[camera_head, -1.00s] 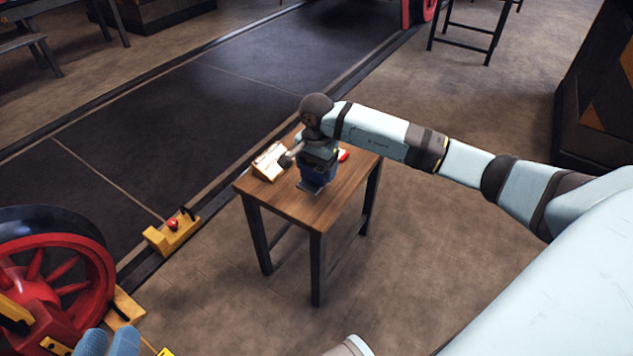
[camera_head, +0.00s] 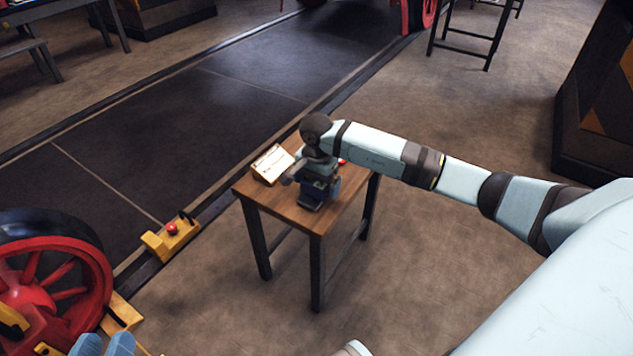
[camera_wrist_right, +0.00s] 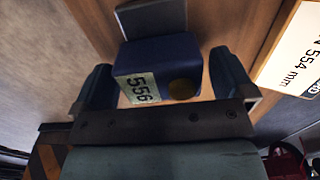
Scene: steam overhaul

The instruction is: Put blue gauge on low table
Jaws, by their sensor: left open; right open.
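The blue gauge (camera_wrist_right: 160,52) is a dark blue block with a "556" label, a round yellowish spot and a grey plate at its far end. It is over the wooden top of the low table (camera_head: 290,212); I cannot tell whether it touches. My right gripper (camera_head: 319,188) is low over the table's middle. In the right wrist view its fingers are open on either side of the gauge, with gaps showing. In the head view the gripper covers much of the gauge. My left gripper (camera_head: 105,345) is open at the bottom left edge, with only its pale blue fingertips showing.
A whitish block (camera_head: 272,163) lies on the table's left side; its "554 mm" label shows in the wrist view. A small red thing (camera_head: 342,161) is behind my right gripper. A yellow block with a red knob (camera_head: 172,228) and a red wheel (camera_head: 50,275) are left.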

